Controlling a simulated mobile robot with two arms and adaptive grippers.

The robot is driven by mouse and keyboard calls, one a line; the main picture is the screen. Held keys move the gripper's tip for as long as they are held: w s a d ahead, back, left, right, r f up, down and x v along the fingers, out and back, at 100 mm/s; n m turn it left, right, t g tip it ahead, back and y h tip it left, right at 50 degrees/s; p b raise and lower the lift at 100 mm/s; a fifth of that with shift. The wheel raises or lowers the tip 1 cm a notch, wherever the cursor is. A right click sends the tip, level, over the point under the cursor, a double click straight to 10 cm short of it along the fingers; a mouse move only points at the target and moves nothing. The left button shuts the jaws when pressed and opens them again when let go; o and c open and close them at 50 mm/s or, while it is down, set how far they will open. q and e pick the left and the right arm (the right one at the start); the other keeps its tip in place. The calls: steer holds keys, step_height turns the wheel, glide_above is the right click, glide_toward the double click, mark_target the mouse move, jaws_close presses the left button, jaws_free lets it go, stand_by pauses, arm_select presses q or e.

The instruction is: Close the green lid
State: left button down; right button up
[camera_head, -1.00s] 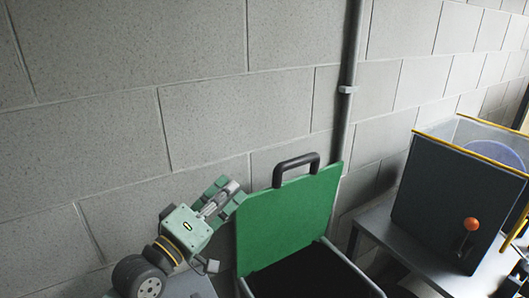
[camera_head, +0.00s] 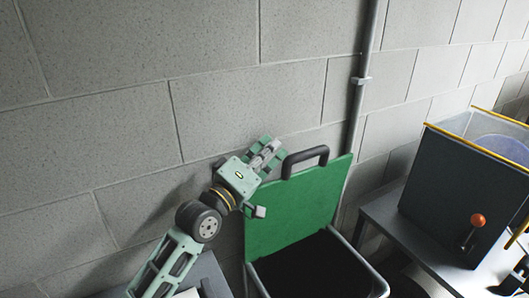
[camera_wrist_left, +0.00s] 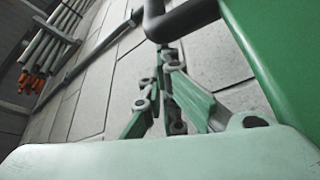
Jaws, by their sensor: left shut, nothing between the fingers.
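The green lid (camera_head: 300,212) stands raised, close to upright, at the back of a dark open bin (camera_head: 315,272) in the head view. A black handle (camera_head: 305,157) sits on its top edge. My left gripper (camera_head: 270,148) is at the lid's upper left corner, just left of the handle, its fingers pointing up and to the right. It is shut with nothing in it. In the left wrist view its fingers (camera_wrist_left: 163,62) reach toward the wall, with the handle (camera_wrist_left: 182,18) above them and the lid (camera_wrist_left: 285,45) at the right. I cannot tell whether it touches the lid.
A grey block wall (camera_head: 120,110) rises close behind, with a vertical pipe (camera_head: 362,80) right of the lid. A dark box (camera_head: 460,190) with an orange-knobbed lever (camera_head: 478,220) stands on a grey table (camera_head: 395,222) at the right. Several poles (camera_wrist_left: 52,45) show in the wrist view.

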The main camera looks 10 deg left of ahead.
mark_target(291, 174)
stand_by(0.3)
arm_select(q)
steer(key=s+d+f+m+h+b, duration=0.2)
steer(key=s+d+f+m+b, duration=0.15)
steer(key=s+d, duration=0.35)
steer(key=s+d+f+m+h+b, duration=0.25)
steer(key=s+d+m, duration=0.2)
steer(key=s, duration=0.45)
steer(key=s+d+f+m+g+h+b, duration=0.2)
steer(key=s+d+f+m+b, duration=0.2)
steer(key=f, duration=0.3)
steer(key=s+d+f+m+g+h+b, duration=0.1)
steer(key=s+d+f+m+g+b, duration=0.1)
steer(key=s+d+f+m+b, duration=0.2)
steer(key=s+f+m+b, duration=0.1)
steer(key=s+f, duration=0.2)
steer(key=f, duration=0.1)
steer(key=shift+s+d+f+m+h, duration=0.25)
steer(key=shift+d+m+h, duration=0.05)
steer(key=shift+m+h, duration=0.1)
